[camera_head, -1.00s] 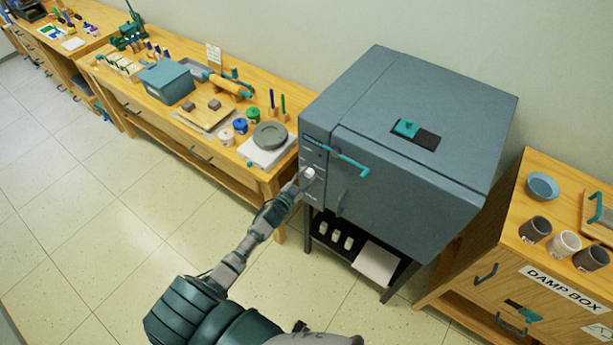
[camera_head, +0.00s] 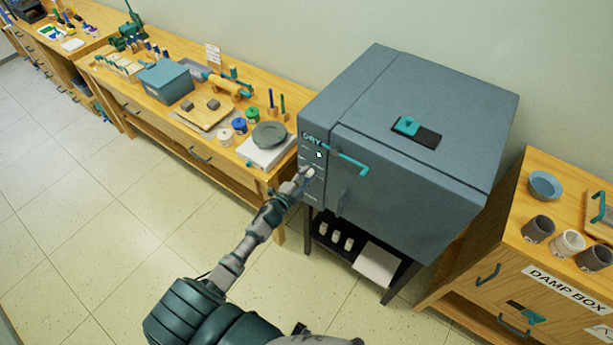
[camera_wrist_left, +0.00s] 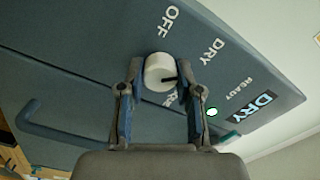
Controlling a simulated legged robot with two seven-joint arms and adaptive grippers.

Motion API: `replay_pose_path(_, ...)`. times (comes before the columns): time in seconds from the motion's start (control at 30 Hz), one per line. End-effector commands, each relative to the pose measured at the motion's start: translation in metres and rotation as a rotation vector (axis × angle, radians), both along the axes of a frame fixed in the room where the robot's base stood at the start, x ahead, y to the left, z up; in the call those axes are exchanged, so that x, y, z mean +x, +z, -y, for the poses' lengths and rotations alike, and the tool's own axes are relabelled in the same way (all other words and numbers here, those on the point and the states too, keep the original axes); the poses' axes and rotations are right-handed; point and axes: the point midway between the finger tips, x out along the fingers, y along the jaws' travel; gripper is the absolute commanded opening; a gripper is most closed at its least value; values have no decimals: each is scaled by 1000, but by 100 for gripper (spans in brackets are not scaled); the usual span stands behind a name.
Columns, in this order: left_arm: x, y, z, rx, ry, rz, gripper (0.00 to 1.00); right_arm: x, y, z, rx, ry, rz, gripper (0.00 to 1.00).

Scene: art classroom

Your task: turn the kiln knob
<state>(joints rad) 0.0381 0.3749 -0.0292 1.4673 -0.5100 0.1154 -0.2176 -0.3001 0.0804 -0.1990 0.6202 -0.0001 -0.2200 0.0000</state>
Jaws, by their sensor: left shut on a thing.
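The kiln (camera_head: 420,125) is a blue-grey box on a dark stand, with a control panel on its left front edge. Its white round knob (camera_head: 309,172) sits on that panel. My left gripper (camera_head: 301,178) is at the knob. In the left wrist view, the left gripper (camera_wrist_left: 160,74) has its fingers on both sides of the knob (camera_wrist_left: 157,72), shut on it. The knob's dark mark points right, on the side of the printed word DRY (camera_wrist_left: 213,51). OFF (camera_wrist_left: 168,20) is printed above. A DRY display (camera_wrist_left: 250,110) and a white-green light (camera_wrist_left: 211,111) are lit. My right gripper is not seen.
A teal door handle (camera_head: 347,161) sticks out right of the panel. A wooden bench (camera_head: 200,150) with pottery tools stands left. The damp box cabinet (camera_head: 545,255) stands right. The floor in front is clear.

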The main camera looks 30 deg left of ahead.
Motion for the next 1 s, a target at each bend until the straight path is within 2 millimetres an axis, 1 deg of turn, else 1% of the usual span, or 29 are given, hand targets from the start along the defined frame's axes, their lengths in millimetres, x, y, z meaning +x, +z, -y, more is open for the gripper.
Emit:
replay_pose_path(0.03,-2,-6,0,11,2,-10,0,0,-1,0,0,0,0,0)
replay_pose_path(0.57,-2,-6,0,34,3,-10,0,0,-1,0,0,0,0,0)
replay_pose_path(0.6,-2,-6,0,34,3,-10,39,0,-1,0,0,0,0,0)
replay_pose_path(0.67,-2,-6,0,34,3,-10,54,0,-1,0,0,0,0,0)
replay_pose_path(0.7,-2,-6,0,34,2,-9,59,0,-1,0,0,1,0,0)
replay_pose_path(1.0,-2,-2,0,33,1,-2,59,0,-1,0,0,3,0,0)
